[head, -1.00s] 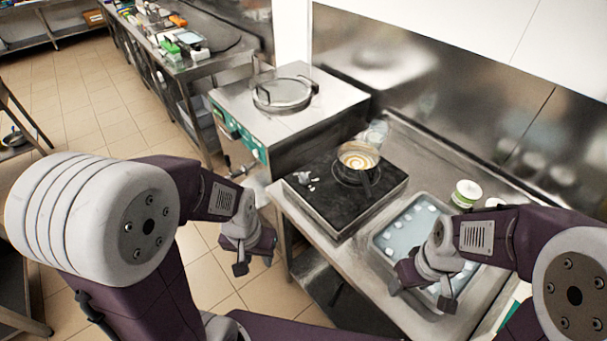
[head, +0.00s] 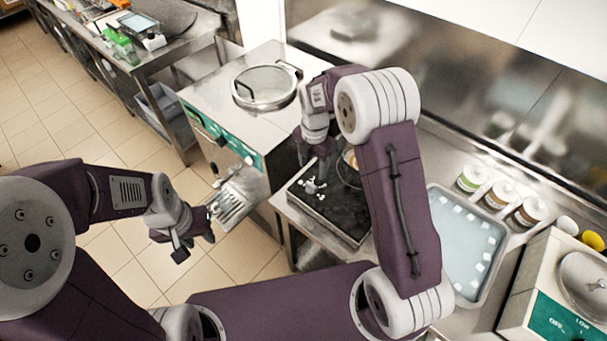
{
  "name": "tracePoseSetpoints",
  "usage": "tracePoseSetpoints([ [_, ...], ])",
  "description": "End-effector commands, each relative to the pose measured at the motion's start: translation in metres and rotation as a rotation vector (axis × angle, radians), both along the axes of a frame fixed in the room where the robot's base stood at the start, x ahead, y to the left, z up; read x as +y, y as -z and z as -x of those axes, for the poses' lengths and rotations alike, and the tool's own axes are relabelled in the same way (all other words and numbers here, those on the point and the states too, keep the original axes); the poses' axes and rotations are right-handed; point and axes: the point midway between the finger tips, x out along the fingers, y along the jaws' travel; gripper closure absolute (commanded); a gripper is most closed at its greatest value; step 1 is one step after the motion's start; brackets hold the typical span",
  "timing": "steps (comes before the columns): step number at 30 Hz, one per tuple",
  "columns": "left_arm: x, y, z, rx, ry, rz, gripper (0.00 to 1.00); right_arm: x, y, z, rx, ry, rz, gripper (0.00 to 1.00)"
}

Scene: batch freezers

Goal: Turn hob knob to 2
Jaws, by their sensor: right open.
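The black-topped hob (head: 338,212) stands on the steel counter in the middle of the head view. A pan (head: 349,158) on it is mostly hidden behind my right arm. I cannot make out a knob on the hob. Small whitish pieces (head: 312,186) lie on its top at the left. My right gripper (head: 315,162) is open and empty, pointing down over the hob's far left part, just beyond the whitish pieces.
A steel batch freezer (head: 225,108) with a round lid stands behind the hob. A tray of pale cubes (head: 437,205) and several tubs (head: 472,178) are to the right. A machine with a green "OFF, LOW" panel (head: 560,318) is at the lower right.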

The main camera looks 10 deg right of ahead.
Motion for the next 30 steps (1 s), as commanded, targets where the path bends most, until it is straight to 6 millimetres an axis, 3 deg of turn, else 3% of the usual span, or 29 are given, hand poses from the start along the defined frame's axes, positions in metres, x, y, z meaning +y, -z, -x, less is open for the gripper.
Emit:
tracePoseSetpoints([
  [5,0.000,-0.005,0.000,0.001,0.000,0.000,0.64,0.000,0.017,0.001,0.004,0.001,0.001,0.44],
  [15,0.000,-0.022,0.000,0.000,0.000,0.000,0.64,0.000,0.081,0.001,0.002,0.002,0.000,0.44],
  [26,0.000,-0.022,0.000,0.000,0.000,0.000,0.64,0.000,0.091,0.000,-0.002,0.002,0.000,0.44],
  [30,0.000,-0.022,0.000,0.000,0.000,0.000,0.64,0.000,0.091,0.000,-0.002,0.002,0.000,0.83],
])
